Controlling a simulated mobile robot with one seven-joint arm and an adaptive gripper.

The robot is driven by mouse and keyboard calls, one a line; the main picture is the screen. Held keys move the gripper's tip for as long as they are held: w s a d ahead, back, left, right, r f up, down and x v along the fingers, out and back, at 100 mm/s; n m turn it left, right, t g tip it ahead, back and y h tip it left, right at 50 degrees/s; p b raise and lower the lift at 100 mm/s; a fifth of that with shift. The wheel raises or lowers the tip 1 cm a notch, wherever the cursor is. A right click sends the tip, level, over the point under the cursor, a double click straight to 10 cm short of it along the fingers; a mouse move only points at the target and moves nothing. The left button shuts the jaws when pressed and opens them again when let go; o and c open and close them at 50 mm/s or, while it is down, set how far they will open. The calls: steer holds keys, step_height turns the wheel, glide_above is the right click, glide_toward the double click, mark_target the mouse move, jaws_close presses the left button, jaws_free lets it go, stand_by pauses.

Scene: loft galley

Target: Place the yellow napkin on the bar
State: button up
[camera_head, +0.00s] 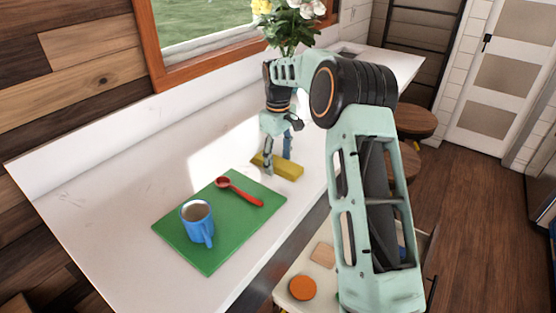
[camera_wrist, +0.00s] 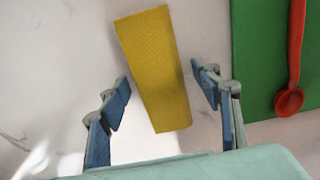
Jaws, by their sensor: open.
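The yellow napkin (camera_head: 287,169) lies on the white bar counter (camera_head: 120,175), just beyond the far right corner of a green board. In the wrist view the napkin (camera_wrist: 155,68) is a long folded strip, set between my two fingers with a gap on each side. My gripper (camera_head: 279,160) is above the counter at the napkin, fingers pointing down. In the wrist view my gripper (camera_wrist: 163,95) is open and holds nothing. How far the fingertips are above the counter is hard to tell.
A green board (camera_head: 182,238) carries a blue mug (camera_head: 197,223) and a red spoon (camera_head: 239,191). A flower vase stands behind my arm near the window. Below the counter, a small surface (camera_head: 313,275) holds an orange disc (camera_head: 302,287). The counter left of the board is clear.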

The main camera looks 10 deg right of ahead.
mark_target(278, 163)
step_height(278, 163, up, 12)
steer(key=shift+r, duration=0.15)
stand_by(0.5)
